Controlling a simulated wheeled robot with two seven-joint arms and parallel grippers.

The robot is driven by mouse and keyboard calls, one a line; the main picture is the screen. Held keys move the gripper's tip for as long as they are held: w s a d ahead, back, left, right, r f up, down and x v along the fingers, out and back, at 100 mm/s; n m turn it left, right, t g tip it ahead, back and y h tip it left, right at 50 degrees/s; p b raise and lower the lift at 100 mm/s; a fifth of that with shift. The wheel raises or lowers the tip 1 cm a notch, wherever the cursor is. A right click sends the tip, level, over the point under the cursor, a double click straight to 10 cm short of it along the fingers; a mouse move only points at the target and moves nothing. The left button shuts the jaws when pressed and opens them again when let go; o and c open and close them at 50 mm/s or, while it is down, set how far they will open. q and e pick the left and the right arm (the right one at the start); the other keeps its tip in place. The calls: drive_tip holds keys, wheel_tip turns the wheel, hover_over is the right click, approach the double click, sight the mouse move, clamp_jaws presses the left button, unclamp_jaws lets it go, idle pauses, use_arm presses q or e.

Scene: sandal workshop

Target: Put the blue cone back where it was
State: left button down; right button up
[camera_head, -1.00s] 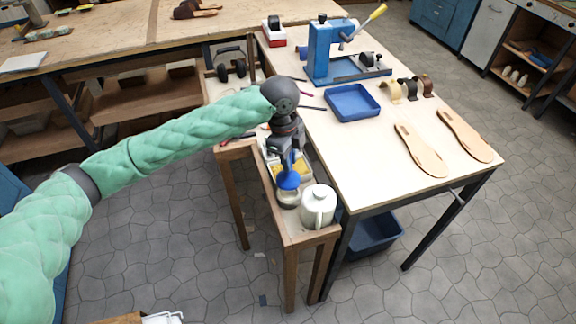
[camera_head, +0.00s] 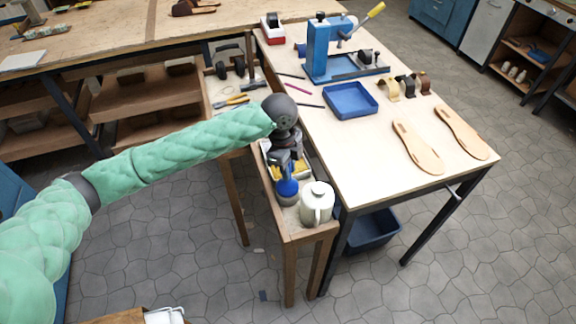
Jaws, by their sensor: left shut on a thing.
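My left gripper (camera_head: 287,167) points down over the narrow wooden side bench and is shut on the blue cone (camera_head: 287,187). Only part of the blue cone shows below the fingers; the jaws hide the rest. Right under it on the bench is a small round grey piece (camera_head: 287,199). I cannot tell whether the cone touches it. My right gripper is not in view.
A white mug (camera_head: 316,204) stands close to the right of the cone. A yellow-filled tray lies partly hidden behind the gripper. The worktable (camera_head: 365,150) holds a blue tray (camera_head: 350,101), a blue press (camera_head: 319,50) and two soles.

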use_arm(q)
drive_tip(key=shift+f, duration=0.15)
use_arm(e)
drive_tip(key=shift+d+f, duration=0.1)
use_arm(q)
drive_tip(key=c, duration=1.3)
unclamp_jaws()
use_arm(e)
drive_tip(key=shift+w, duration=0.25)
use_arm(q)
drive_tip(key=shift+r, duration=0.4)
wheel_tip(320, 180, up, 12)
drive_tip(key=a+b, duration=0.1)
drive_tip(key=b, duration=0.3)
drive_tip(key=shift+w+r, duration=0.2)
drive_tip(key=shift+w, duration=0.15)
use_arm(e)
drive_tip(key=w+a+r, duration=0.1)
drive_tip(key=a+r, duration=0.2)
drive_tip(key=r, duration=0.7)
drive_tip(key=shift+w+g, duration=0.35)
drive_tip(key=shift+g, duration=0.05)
use_arm(q)
drive_tip(key=shift+a, duration=0.1)
